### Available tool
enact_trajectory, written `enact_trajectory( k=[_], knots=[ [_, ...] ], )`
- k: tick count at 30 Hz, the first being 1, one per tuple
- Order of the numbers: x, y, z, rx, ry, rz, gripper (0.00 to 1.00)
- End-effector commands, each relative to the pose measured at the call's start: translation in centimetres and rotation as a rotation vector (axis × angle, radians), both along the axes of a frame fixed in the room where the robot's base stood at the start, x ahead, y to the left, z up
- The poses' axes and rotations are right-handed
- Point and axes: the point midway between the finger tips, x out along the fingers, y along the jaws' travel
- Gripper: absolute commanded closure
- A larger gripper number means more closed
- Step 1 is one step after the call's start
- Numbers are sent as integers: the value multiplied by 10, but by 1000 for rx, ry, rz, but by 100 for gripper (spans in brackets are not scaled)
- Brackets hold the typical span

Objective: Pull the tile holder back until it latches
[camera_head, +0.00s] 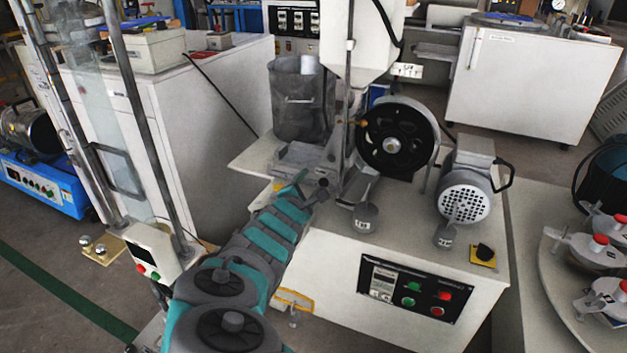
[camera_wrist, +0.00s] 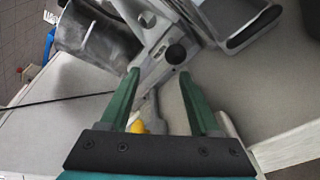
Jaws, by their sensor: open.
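My gripper (camera_head: 299,184) reaches over the white bench of the wheel machine, just left of a dark round knob (camera_head: 323,183). In the wrist view its two green fingers (camera_wrist: 158,72) are spread apart with nothing clamped between them. The same knob (camera_wrist: 176,54) shows just beyond the fingertips, nearer the right one. The knob sits by a grey metal bracket (camera_wrist: 150,75), which appears to be part of the tile holder beside the black wheel (camera_head: 397,139). The fingers appear apart from the knob, though contact with the bracket cannot be told. No tile is clearly visible.
A grey bucket (camera_head: 300,108) stands on the bench behind my gripper. A motor (camera_head: 466,190) and small weights (camera_head: 366,216) occupy the bench to the right. A control panel (camera_head: 414,290) is on the bench front. A tall-framed machine (camera_head: 145,130) stands left.

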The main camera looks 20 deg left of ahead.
Motion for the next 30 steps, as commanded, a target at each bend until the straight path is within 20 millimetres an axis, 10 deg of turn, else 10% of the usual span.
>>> enact_trajectory(
  k=[20,30],
  knots=[
    [36,1,-8,0,-1,-2,37],
    [36,1,-8,0,-1,-2,74]
  ],
)
